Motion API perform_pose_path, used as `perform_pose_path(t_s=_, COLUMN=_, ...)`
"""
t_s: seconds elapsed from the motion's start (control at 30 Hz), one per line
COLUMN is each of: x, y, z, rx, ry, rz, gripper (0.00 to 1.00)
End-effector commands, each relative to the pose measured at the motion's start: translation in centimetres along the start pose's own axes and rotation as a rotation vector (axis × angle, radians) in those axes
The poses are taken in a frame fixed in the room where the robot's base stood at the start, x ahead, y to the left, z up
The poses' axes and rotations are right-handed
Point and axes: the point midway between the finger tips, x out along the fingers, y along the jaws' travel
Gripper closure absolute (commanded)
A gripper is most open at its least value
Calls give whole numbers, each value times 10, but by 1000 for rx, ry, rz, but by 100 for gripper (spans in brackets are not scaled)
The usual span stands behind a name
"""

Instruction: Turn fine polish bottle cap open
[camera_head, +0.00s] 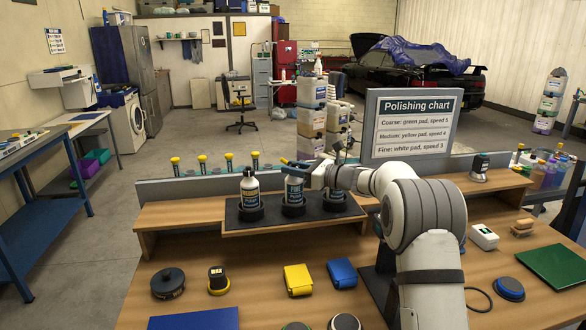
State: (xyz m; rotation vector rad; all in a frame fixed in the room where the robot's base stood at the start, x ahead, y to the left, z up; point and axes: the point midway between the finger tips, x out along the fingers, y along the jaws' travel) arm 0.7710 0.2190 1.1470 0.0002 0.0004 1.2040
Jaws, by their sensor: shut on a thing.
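The left bottle (250,188) has a dark cap and a dark label. The middle bottle (293,191) stands directly below my gripper (291,165), which reaches in from the right and is shut at its top. The jaws hide the middle bottle's cap. The labels are too small to tell which bottle is the fine polish.
A polishing chart sign (412,125) stands behind my arm. On the lower bench lie a black pad (167,283), a yellow block (298,279) and a blue block (342,273). A white box (484,237) sits at right. Several yellow-topped items line the back ledge.

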Motion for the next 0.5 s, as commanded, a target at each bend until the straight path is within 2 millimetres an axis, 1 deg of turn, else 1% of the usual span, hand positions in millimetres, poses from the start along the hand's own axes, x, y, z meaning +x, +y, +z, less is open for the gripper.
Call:
perform_pose_path(t_s=0.07, x=0, y=0, z=1, rx=-1, ry=-1, rz=-1, gripper=94)
perform_pose_path(t_s=0.1, x=0, y=0, z=1, rx=-1, ry=-1, rz=-1, gripper=68)
perform_pose_path(t_s=0.33, x=0, y=0, z=0, rx=0, ry=0, rz=-1, gripper=50)
perform_pose_path(t_s=0.5, x=0, y=0, z=0, rx=0, ry=0, rz=-1, gripper=50)
